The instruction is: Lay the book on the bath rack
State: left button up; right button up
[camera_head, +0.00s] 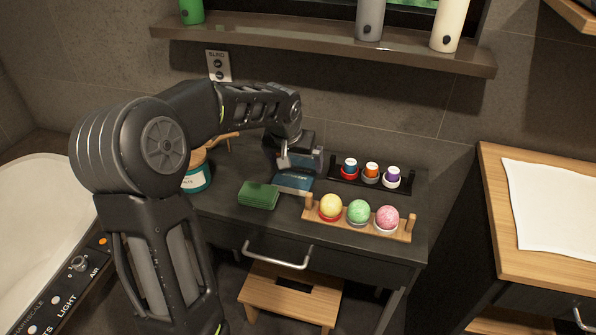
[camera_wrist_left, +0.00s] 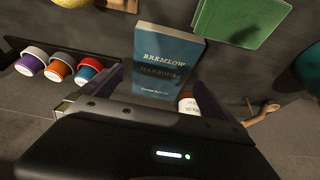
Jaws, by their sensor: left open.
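The blue book (camera_head: 293,182) lies on the dark vanity top, partly hidden by my left gripper (camera_head: 298,160). In the left wrist view the book (camera_wrist_left: 165,50) shows its cover, lettered "BREMLOW HARBOUR". My left gripper is open and close over the book's back end; I cannot tell if its fingers touch the book. My right gripper is not in view. I cannot clearly make out a bath rack; the white bathtub (camera_head: 38,215) is at the left, with a dark labelled panel (camera_head: 70,285) along its side.
A green block-like item (camera_head: 258,195) lies left of the book. A wooden holder (camera_head: 312,213) with coloured balls stands in front right. A black tray (camera_head: 408,187) with small cups is behind it. A teal-labelled jar (camera_head: 196,178) stands left. A shelf (camera_head: 320,42) runs above.

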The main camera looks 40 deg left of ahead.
aim_at(297, 170)
pick_arm(q)
jog(key=x, duration=0.4)
jog(key=shift+w+a+f, duration=0.15)
jog(key=shift+f, duration=0.15)
jog(key=shift+c, duration=0.4)
jog(key=c, duration=1.3)
jog(key=shift+r, duration=0.1)
notch_tip(297, 170, up, 18)
jog(key=p, duration=0.2)
